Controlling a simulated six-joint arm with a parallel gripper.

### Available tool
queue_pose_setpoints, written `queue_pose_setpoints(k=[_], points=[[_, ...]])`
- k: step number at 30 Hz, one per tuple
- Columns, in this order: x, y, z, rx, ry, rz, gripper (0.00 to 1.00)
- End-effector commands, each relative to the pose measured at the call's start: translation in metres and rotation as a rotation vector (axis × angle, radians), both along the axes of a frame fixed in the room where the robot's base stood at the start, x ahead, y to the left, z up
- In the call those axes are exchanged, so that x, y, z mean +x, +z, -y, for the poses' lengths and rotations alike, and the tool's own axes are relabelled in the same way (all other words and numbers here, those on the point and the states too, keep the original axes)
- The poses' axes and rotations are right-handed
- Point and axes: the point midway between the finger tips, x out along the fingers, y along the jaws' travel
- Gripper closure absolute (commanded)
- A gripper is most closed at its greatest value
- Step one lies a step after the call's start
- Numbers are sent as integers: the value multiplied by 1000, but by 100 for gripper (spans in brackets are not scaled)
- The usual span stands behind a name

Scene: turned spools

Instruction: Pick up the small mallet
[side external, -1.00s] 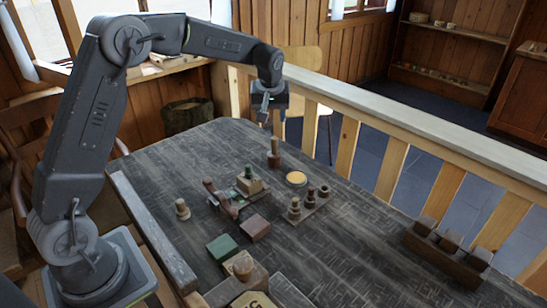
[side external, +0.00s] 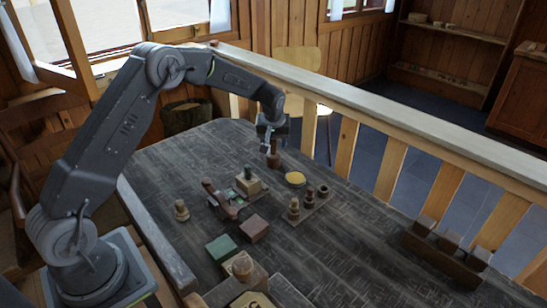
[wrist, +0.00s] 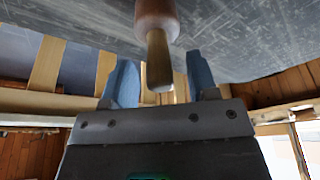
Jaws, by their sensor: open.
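The small mallet (side external: 273,160) stands on its head with its handle up, near the far edge of the dark table. My gripper (side external: 272,141) is right above it, pointing down, its fingers around the level of the handle. In the wrist view the mallet's brown head (wrist: 157,14) and lighter handle show. The handle's end lies between the two blue-grey fingers of my gripper (wrist: 160,62), with a gap on each side. The gripper is open and holds nothing. In the side view the fingers partly hide the handle.
A yellow disc (side external: 295,179) lies close to the mallet's right. A board with turned pieces (side external: 309,204), a hand plane (side external: 222,203), a spool (side external: 181,211), a green block (side external: 221,248) and a brown block (side external: 253,228) are nearer. A railing (side external: 400,119) runs behind.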

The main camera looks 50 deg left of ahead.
Motion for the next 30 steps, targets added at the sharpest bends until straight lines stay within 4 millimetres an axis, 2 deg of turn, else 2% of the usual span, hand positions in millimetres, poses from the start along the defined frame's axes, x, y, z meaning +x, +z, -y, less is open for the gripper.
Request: queue_pose_setpoints(k=[4,11,27,30], points=[[2,-12,-3,0,0,0,47],[3,-12,-3,-1,1,1,47],[2,-12,-3,-1,1,1,98],[2,-12,-3,-1,1,1,100]])
